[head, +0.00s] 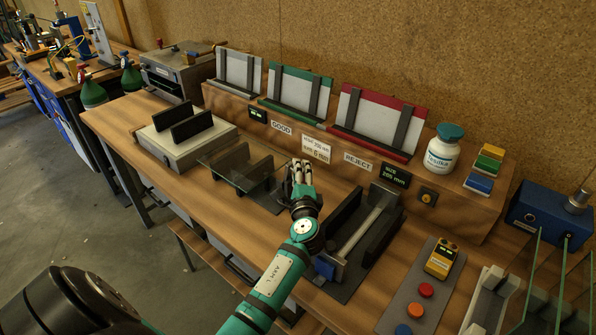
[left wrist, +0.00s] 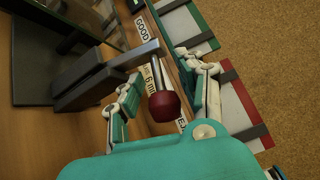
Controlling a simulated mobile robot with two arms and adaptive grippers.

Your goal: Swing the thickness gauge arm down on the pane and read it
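The gauge arm shows in the left wrist view as a grey bar (left wrist: 138,56) ending in a dark red knob (left wrist: 163,106). My left gripper (head: 303,172) is at the workbench's middle, just right of the glass pane (head: 238,170). In the left wrist view its fingers (left wrist: 168,92) stand apart on both sides of the knob, with gaps visible. The pane lies flat over a dark slotted stand (head: 262,185). In the head view my gripper hides the knob and most of the gauge arm. A size display (head: 395,177) reads about 200 mm. My right gripper is not in view.
A wooden shelf with GOOD and REJECT labels and white, green and red racks (head: 372,118) runs behind. A dark clamp fixture (head: 355,240) stands close right of my gripper. A white bottle (head: 442,152) and a button panel (head: 420,290) are farther right.

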